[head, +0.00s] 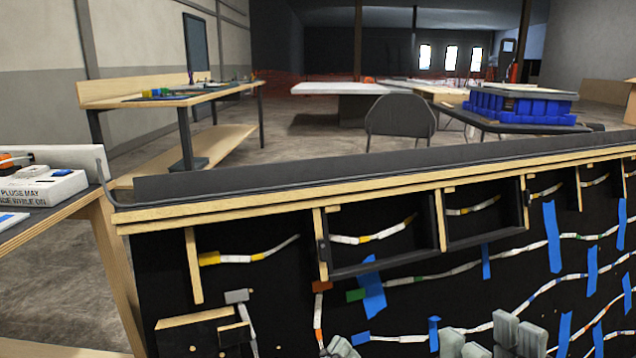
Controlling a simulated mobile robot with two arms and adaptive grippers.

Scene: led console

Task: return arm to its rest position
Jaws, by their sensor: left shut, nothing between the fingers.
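My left gripper (340,346) shows only as grey fingertips at the bottom edge of the head view, left of centre. It is shut with nothing between the fingers, in front of the lower part of the black console board (165,265). My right gripper (492,338) shows as several grey finger pads at the bottom edge, right of the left gripper.
The console carries light strips, blue tape (553,236) and a dark frame (383,264) close to my grippers. A wooden top rail (260,197) runs along it. A side table with a white box (42,189) stands at left. Workbenches and a chair (400,116) are behind.

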